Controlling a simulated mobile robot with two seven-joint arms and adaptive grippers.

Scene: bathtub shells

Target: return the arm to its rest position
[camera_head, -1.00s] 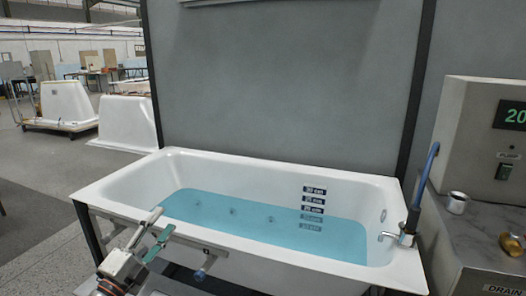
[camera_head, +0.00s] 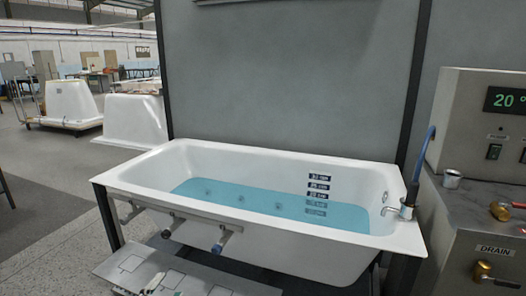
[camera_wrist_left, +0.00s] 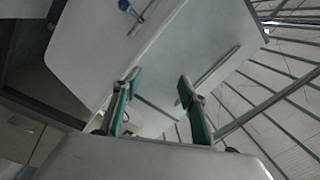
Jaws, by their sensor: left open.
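My left gripper (camera_wrist_left: 158,78) shows in the left wrist view with two green-padded fingers spread apart and nothing between them. In the head view my left arm is hardly visible; at most a small dark tip shows at the bottom edge. The white bathtub (camera_head: 260,222) stands on a dark frame, with blue water (camera_head: 240,199) in it and dark level labels on its inner wall. The gripper is clear of the tub's inside in the head view. My right gripper is not in view.
A grey panel (camera_head: 130,268) lies low in front of the tub, below a valve with a blue end (camera_head: 217,247). A control cabinet (camera_head: 470,120) and drain counter (camera_head: 450,205) stand at the right. White tub shells (camera_head: 135,118) stand behind at the left. Floor is open at the left.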

